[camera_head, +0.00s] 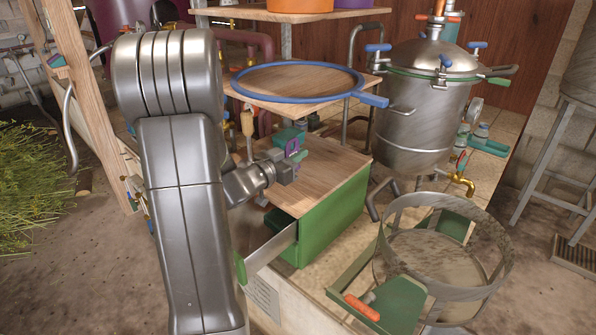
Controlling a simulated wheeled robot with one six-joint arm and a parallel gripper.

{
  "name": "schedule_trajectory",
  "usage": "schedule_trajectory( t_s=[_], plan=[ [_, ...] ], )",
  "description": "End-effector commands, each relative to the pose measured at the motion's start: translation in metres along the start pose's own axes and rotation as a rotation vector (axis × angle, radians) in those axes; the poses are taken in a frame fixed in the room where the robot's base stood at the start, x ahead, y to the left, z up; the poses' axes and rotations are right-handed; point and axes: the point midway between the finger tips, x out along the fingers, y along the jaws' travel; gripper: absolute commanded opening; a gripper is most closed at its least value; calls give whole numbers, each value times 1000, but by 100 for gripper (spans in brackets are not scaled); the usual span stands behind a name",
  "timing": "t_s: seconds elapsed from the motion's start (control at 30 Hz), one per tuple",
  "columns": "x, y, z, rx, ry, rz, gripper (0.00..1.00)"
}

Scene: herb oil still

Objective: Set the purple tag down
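The purple tag (292,147) is a small piece at the tip of my gripper (291,160), near the centre of the head view. My gripper appears shut on it, above the wooden top (325,170) of a green drawer cabinet (332,220). The fingers hide part of the tag, and the gap between it and the wooden top is hard to judge. A teal-green block (289,136) shows just behind the tag.
A blue ring with a handle (374,99) lies on a shelf above. A metal still pot (424,110) stands to the right. The cabinet's drawer (268,248) is pulled out. A round metal frame (497,235) and green tray (398,305) are at front right. The wooden top's right part is clear.

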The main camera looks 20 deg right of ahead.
Motion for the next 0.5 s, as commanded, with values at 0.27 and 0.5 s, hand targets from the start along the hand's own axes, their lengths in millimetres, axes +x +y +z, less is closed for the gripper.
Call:
schedule_trajectory(
  t_s=[0.27,0.5],
  plan=[
    [0,0,28,-3,-1,-1,0],
    [0,0,47,0,1,-1,0]
  ],
)
